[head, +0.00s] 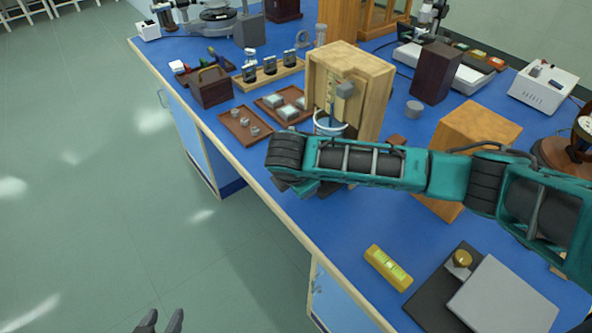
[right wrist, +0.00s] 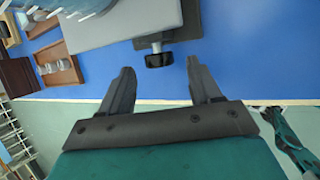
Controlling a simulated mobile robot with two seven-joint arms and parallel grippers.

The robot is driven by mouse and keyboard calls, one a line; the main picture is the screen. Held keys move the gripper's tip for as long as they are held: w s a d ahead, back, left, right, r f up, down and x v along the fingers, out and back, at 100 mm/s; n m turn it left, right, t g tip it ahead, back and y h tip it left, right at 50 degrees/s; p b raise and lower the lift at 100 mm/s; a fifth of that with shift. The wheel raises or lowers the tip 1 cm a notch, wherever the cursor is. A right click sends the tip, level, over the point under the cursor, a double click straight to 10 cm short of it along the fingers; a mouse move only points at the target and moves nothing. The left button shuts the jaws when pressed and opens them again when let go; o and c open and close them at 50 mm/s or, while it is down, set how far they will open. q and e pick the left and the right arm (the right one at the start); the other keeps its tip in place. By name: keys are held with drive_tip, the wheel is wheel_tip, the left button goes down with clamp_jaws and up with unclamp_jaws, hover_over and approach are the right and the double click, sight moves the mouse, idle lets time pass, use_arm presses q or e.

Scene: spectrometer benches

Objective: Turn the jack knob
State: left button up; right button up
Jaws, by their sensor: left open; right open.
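The jack shows in the right wrist view as a grey plate (right wrist: 100,28), with a black knob (right wrist: 159,60) on a short shaft at its near side. My right gripper (right wrist: 160,64) is open, with one finger on each side of the knob and a visible gap to each; I cannot tell how deep the knob sits between them. In the head view my right arm crosses the bench from the right and hides its gripper, the knob and most of the jack. My left gripper (head: 160,322) is open and empty over the floor at the bottom edge.
An open-fronted wooden box (head: 350,80) stands just behind my right arm. Trays with small parts (head: 240,137) lie left of it. A yellow level (head: 388,267) and a grey plate (head: 505,300) with a brass knob lie at the near right. The floor at left is clear.

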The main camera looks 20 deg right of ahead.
drive_tip(key=v, duration=1)
drive_tip(key=shift+s+r, duration=0.2)
drive_tip(key=shift+r, duration=0.05)
drive_tip(key=shift+s+a, duration=0.1)
drive_tip(key=shift+a, duration=0.05)
